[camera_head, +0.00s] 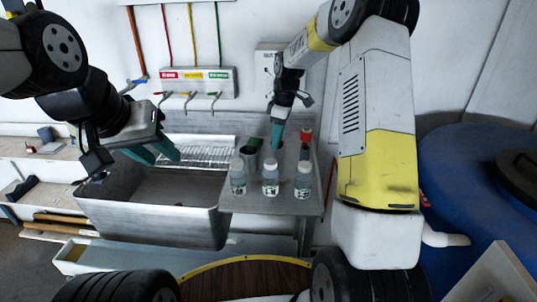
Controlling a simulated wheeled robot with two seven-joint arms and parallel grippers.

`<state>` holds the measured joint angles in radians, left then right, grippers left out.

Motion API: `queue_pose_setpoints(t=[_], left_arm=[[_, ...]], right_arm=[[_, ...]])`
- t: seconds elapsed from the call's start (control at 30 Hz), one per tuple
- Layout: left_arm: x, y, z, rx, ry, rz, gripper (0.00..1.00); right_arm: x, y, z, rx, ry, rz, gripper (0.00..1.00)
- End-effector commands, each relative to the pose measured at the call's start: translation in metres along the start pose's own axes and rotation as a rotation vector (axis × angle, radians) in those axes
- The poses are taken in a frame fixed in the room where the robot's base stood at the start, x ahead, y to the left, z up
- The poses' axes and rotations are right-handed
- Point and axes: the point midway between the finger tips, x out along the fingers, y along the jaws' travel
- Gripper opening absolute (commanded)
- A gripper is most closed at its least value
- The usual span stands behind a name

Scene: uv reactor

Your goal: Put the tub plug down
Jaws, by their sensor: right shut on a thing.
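My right gripper (277,136) points down above the metal side shelf, behind the clear bottles. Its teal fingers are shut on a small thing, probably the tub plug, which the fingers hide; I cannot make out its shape. My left gripper (155,154) is over the left part of the metal tub (150,220), with its teal fingers apart and nothing seen between them. The tub is wide and grey, and its inside looks empty.
Several clear bottles (270,182) stand along the front of the metal shelf (270,207). A grey cup (249,158) and a red-capped item (306,138) stand behind them. A wire rack (195,152) lies behind the tub. A blue barrel (465,190) is at right.

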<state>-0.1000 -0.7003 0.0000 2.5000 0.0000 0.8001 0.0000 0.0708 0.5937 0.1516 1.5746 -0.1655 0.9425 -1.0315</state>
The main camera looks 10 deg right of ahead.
Motion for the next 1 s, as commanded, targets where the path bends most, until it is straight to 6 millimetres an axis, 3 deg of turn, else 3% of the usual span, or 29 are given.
queue_pose_setpoints(t=[0.2,0.67,1.0], left_arm=[[0.0,0.0,0.0,0.0,0.0,0.0,0.36],[0.0,0.0,0.0,0.0,0.0,0.0,0.36],[0.0,0.0,0.0,0.0,0.0,0.0,0.36]], right_arm=[[0.042,-0.001,0.006,0.001,-0.002,-0.004,0.01],[0.093,0.0,0.012,0.0,-0.002,-0.002,0.01],[0.098,0.0,0.012,0.0,-0.001,-0.001,0.01]])
